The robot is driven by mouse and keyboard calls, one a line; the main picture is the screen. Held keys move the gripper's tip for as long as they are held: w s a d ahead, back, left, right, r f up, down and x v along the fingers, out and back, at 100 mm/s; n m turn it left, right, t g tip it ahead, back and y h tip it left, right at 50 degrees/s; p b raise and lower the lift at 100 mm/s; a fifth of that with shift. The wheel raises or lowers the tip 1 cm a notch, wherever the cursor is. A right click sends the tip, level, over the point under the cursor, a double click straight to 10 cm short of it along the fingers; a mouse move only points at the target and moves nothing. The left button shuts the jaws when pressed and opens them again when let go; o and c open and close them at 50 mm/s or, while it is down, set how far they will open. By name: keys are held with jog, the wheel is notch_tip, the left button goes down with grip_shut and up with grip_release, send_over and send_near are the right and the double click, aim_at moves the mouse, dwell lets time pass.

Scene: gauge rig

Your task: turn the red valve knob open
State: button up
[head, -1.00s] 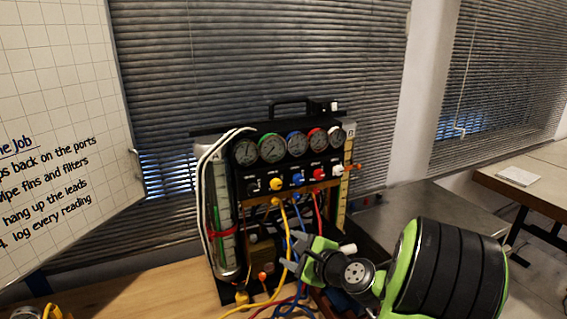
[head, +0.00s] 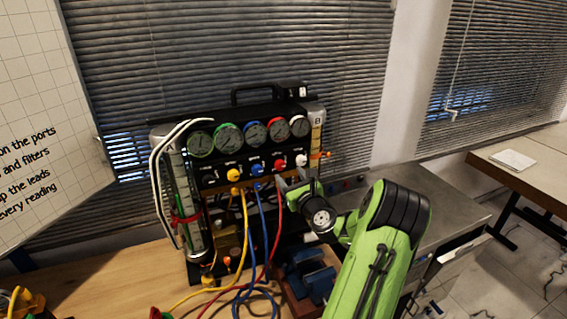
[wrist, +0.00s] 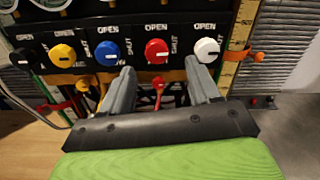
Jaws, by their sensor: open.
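The red valve knob (wrist: 157,51) is on the black gauge panel, with OPEN printed above it and SHUT to its right. Its white mark lies roughly level, towards the SHUT side. It also shows in the head view (head: 279,165), just above my gripper (head: 290,187). In the wrist view my gripper (wrist: 160,67) is open and empty, its two grey fingers pointing at the panel. The red knob appears between and just beyond the fingertips. I see no contact, and the exact depth gap is unclear.
White (wrist: 206,50), blue (wrist: 107,53), yellow (wrist: 62,55) and black (wrist: 20,58) knobs share the row. The right finger is close below the white knob. Yellow and blue hoses (head: 265,230) hang below the panel. A blue vise (head: 312,278) stands on the bench.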

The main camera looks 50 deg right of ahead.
aim_at(281, 166)
jog(key=x, duration=0.3)
jog(key=p+x, duration=0.1)
jog(key=shift+w+a+r, duration=0.1)
jog(key=shift+w+r, duration=0.15)
jog(key=shift+w, duration=0.25)
jog(key=shift+w+d+f, duration=0.15)
jog(key=shift+w+d, duration=0.1)
jog(key=shift+s, duration=0.1)
jog(key=c, duration=1)
jog(key=shift+c, duration=0.2)
